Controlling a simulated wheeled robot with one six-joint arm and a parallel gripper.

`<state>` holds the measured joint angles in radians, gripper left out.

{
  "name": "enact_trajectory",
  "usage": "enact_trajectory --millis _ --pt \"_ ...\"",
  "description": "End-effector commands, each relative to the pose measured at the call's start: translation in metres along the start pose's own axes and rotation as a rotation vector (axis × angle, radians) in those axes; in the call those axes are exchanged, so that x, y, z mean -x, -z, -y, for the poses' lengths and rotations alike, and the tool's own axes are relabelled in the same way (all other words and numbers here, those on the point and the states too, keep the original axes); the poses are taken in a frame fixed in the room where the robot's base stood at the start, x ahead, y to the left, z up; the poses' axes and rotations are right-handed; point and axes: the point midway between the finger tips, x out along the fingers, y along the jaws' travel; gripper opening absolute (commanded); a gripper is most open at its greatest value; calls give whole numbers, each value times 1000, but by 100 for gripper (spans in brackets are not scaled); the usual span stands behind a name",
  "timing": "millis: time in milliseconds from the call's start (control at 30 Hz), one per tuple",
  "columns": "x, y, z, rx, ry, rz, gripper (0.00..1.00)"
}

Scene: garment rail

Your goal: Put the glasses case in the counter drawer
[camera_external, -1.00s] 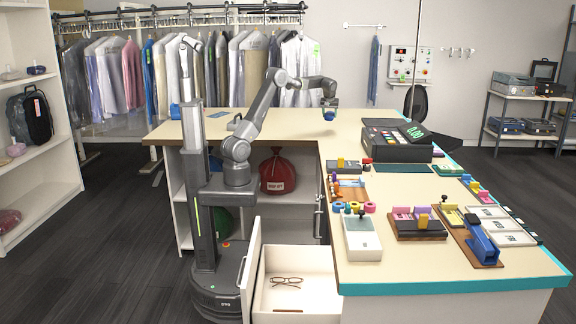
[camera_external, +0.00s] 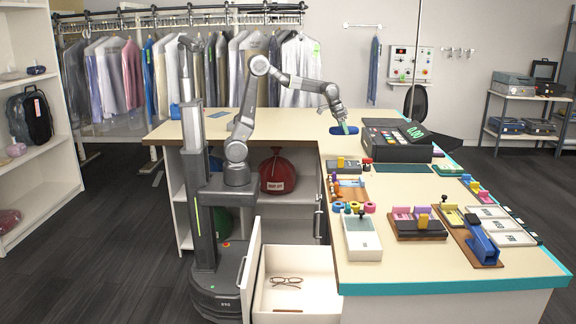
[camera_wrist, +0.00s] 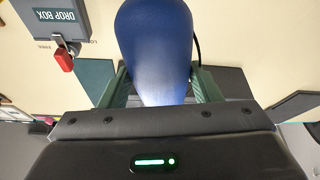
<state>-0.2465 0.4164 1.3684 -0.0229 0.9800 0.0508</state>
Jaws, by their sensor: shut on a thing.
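The glasses case (camera_external: 344,130) is a blue, rounded oblong. My gripper (camera_external: 346,126) is shut on it just above the counter, left of the cash register. In the wrist view the case (camera_wrist: 158,45) fills the upper middle, between the green fingers of my gripper (camera_wrist: 160,88). The external view does not show clearly whether the case touches the counter. The counter drawer (camera_external: 314,268) is pulled open at the front left of the counter. A pair of glasses (camera_external: 286,281) and a thin brown item (camera_external: 287,311) lie inside it.
The cash register (camera_external: 397,146) stands right of my gripper. The counter's left part (camera_external: 180,132) is mostly clear. The drawer has free room inside.

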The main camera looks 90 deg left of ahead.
Motion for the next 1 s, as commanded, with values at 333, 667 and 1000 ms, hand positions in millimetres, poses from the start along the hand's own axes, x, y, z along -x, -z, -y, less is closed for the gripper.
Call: enact_trajectory --millis 333,667,1000 --pt "14 -37 -60 -191 -74 -16 33" --pt "14 -37 -60 -192 -74 -15 33" --pt "8 -11 -17 -101 -37 -13 33"
